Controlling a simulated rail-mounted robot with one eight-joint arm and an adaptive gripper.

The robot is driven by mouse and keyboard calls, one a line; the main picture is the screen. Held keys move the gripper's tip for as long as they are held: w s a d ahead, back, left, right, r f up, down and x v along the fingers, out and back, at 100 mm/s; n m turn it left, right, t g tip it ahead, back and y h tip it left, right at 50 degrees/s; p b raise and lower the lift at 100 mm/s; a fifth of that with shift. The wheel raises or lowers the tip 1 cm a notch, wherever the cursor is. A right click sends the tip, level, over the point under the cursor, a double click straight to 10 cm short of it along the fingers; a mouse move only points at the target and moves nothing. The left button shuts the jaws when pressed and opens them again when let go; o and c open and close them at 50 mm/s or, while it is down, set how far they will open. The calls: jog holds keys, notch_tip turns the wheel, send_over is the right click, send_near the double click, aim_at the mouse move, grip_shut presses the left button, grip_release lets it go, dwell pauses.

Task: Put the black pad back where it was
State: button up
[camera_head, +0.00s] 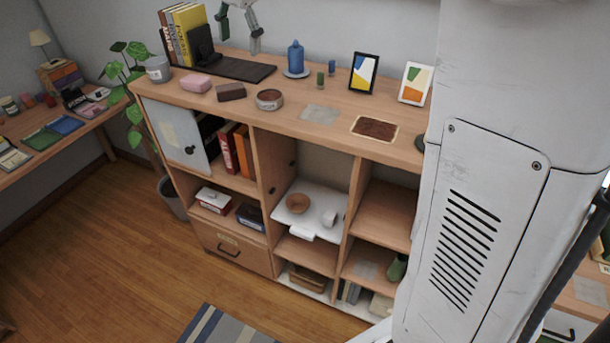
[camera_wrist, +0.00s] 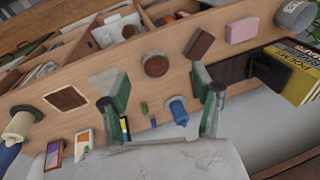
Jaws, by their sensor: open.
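A thin black pad (camera_head: 245,69) lies flat on the top of the wooden cabinet (camera_head: 330,95), right of the standing books. A dark upright piece (camera_head: 201,44) stands at its left end against the books; I cannot tell if it is separate. In the wrist view the dark pad (camera_wrist: 235,70) is partly hidden behind my right-hand finger. My gripper (camera_head: 238,24) is open and empty, above the back edge of the cabinet by the wall. In the wrist view my gripper (camera_wrist: 163,95) has its fingers wide apart, with the blue bottle (camera_wrist: 178,110) showing between them.
Yellow and dark books (camera_head: 184,30) stand left of the pad. A pink block (camera_head: 195,83), a brown block (camera_head: 231,91), a round tin (camera_head: 269,99), the blue bottle on a saucer (camera_head: 296,73) and picture frames (camera_head: 363,73) share the top. A pale patch (camera_head: 320,114) is bare.

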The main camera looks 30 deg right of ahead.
jog(key=s+f+n+t, duration=0.25)
jog(key=s+n, duration=0.35)
jog(key=s, duration=1.1)
jog(key=s+f+n+t, duration=0.2)
jog(key=s+f+n, duration=0.4)
jog(key=s+f, duration=0.6)
jog(key=s, duration=0.4)
jog(key=shift+a+f, duration=0.3)
jog(key=shift+f, duration=0.05)
jog(key=shift+f, duration=0.15)
notch_tip(320, 180, down, 12)
jog(key=b, duration=1.2)
